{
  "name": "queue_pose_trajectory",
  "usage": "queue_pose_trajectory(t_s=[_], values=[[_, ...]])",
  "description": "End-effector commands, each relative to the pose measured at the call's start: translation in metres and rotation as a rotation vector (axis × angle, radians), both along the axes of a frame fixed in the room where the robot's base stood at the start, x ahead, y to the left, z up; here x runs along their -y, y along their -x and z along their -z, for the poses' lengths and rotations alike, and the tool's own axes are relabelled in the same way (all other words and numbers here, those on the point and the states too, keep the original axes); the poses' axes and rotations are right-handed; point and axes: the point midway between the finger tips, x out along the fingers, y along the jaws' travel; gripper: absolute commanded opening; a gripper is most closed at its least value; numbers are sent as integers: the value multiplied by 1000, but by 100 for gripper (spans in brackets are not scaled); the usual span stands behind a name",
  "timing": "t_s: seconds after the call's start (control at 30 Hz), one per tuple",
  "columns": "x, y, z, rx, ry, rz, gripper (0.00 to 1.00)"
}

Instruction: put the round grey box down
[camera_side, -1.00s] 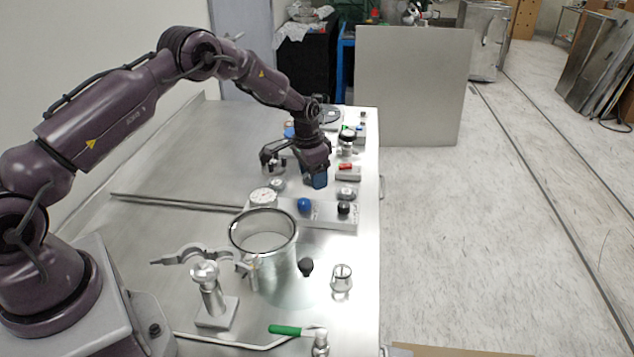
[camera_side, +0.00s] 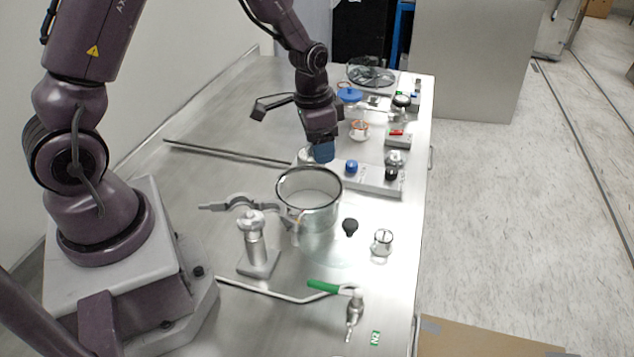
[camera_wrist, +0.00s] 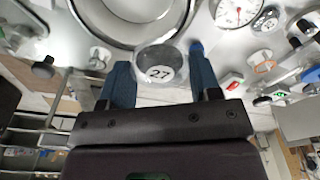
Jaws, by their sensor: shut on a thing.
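The round grey box (camera_wrist: 160,66), marked 27, is between the two blue fingertips of my gripper (camera_wrist: 160,82) in the wrist view. The fingers are closed on its sides. In the side view my gripper (camera_side: 321,156) points down above the table, just behind the open steel vessel, beside the panel with the blue knob.
The open steel vessel (camera_side: 310,212) stands close in front of my gripper. The blue knob (camera_side: 351,167) and black knob (camera_side: 391,174) are to the right. A metal post (camera_side: 255,245) and a green-handled valve (camera_side: 325,287) stand nearer. The steel table (camera_side: 215,120) is mostly clear at left.

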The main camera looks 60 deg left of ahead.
Motion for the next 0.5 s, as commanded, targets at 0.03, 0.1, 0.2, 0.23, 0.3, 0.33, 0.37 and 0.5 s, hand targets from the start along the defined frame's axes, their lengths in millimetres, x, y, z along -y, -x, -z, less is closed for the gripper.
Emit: queue_pose_trajectory(t_s=[0.03, 0.1, 0.2, 0.23, 0.3, 0.33, 0.37, 0.5], values=[[8, 11, 3, -3, 0, 6, 35], [14, 23, 7, -4, -1, 6, 35], [18, 35, 14, -2, -1, -1, 35], [18, 37, 18, -2, -2, -5, 35], [18, 37, 29, 6, -2, -13, 35], [18, 37, 35, 7, -3, -15, 35], [18, 37, 41, 8, -3, -17, 35], [18, 36, 64, 11, -4, -16, 35]])
